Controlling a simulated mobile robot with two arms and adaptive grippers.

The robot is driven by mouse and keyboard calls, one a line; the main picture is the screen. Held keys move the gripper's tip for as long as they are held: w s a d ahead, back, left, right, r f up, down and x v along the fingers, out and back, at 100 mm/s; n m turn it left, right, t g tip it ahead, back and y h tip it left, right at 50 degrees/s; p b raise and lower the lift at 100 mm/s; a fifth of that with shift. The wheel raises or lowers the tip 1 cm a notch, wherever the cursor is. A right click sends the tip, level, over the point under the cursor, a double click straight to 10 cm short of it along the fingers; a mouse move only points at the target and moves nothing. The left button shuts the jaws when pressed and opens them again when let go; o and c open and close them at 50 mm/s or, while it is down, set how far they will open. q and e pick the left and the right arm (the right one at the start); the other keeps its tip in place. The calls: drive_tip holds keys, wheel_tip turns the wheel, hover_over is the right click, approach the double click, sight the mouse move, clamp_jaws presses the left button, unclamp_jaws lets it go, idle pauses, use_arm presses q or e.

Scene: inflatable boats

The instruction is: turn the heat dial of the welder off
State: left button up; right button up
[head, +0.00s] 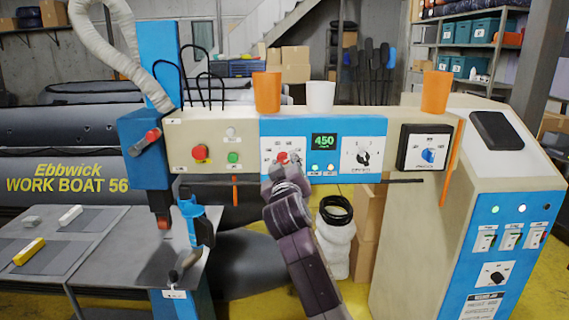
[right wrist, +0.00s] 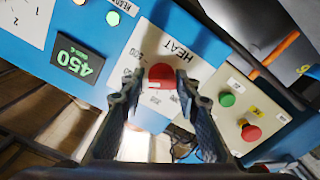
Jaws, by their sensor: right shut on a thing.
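The welder's heat dial (head: 283,157) is a red knob on a white plate in the blue panel. In the right wrist view the red dial (right wrist: 162,73) sits under the word HEAT, which appears turned. My right gripper (head: 282,163) reaches up to the panel from below, and its fingers (right wrist: 158,84) are closed on the two sides of the dial. The gripper hides part of the plate, so I cannot tell the dial's exact setting. A green display (head: 323,141) beside it reads 450. My left gripper is not in view.
Left of the dial are a red button (head: 200,152) and a green button (head: 234,157). Right of it are a black knob (head: 363,158) and a blue knob (head: 428,155). Orange and white cups stand on the ledge above. A grey table (head: 110,230) stands at lower left.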

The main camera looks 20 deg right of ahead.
drive_tip(key=shift+r+n+p, duration=0.2)
drive_tip(key=shift+n+p, duration=1.2)
drive_tip(key=shift+p, duration=0.05)
drive_tip(key=n+p, duration=0.4)
drive_tip(key=n, duration=0.1)
drive_tip(key=shift+r+p, duration=0.1)
drive_tip(key=shift+p, duration=0.25)
drive_tip(key=n+p, duration=0.3)
drive_tip(key=n, duration=0.2)
drive_tip(key=shift+p, duration=0.35)
drive_tip(key=n+p, duration=0.2)
drive_tip(key=n, duration=0.1)
drive_tip(key=shift+n+p, duration=0.3)
drive_tip(key=shift+p, duration=0.05)
drive_tip(key=n+p, duration=0.1)
drive_tip(key=n, duration=0.1)
drive_tip(key=shift+a+n, duration=0.1)
drive_tip(key=shift+n, duration=0.3)
drive_tip(key=n, duration=0.2)
drive_tip(key=shift+w+n, duration=0.1)
drive_tip(key=shift+n, duration=0.2)
drive_tip(key=n, duration=0.5)
drive_tip(key=shift+a+f+n, duration=0.1)
drive_tip(key=shift+f+n, duration=0.05)
drive_tip(key=shift+n, duration=1.1)
drive_tip(key=shift+f+n, duration=0.1)
drive_tip(key=shift+n, duration=1.15)
